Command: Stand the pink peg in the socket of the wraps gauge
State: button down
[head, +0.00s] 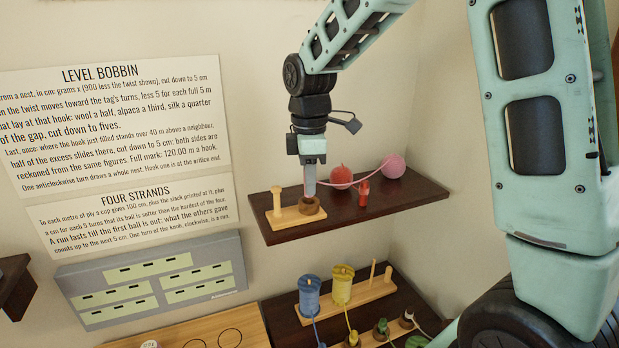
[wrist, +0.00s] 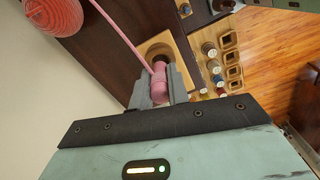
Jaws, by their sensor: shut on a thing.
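My gripper (head: 310,190) points down over the wraps gauge, a pale wooden board (head: 286,220) on the upper dark shelf. The board has a short post (head: 277,203) at its left and a brown round socket (head: 312,208) at its right. In the wrist view my gripper (wrist: 159,88) is shut on the pink peg (wrist: 160,78), with a pink strand running from it. The peg's far end lines up with the socket (wrist: 158,48); whether it has entered is unclear. In the head view the fingers hide the peg.
A red ball (head: 342,176), a red peg (head: 363,192) and a pink ball (head: 394,166) sit right of the gauge. Blue (head: 309,296) and yellow (head: 342,284) spools stand on the lower shelf. A wall is behind.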

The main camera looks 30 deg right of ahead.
jog(key=shift+f+b, duration=0.65)
jog(key=shift+f, duration=0.5)
jog(key=c, duration=1.3)
grip_release()
jog(key=shift+r, duration=0.15)
notch_tip(320, 180, up, 17)
jog(key=shift+r+b, duration=0.1)
jog(key=shift+b, duration=1)
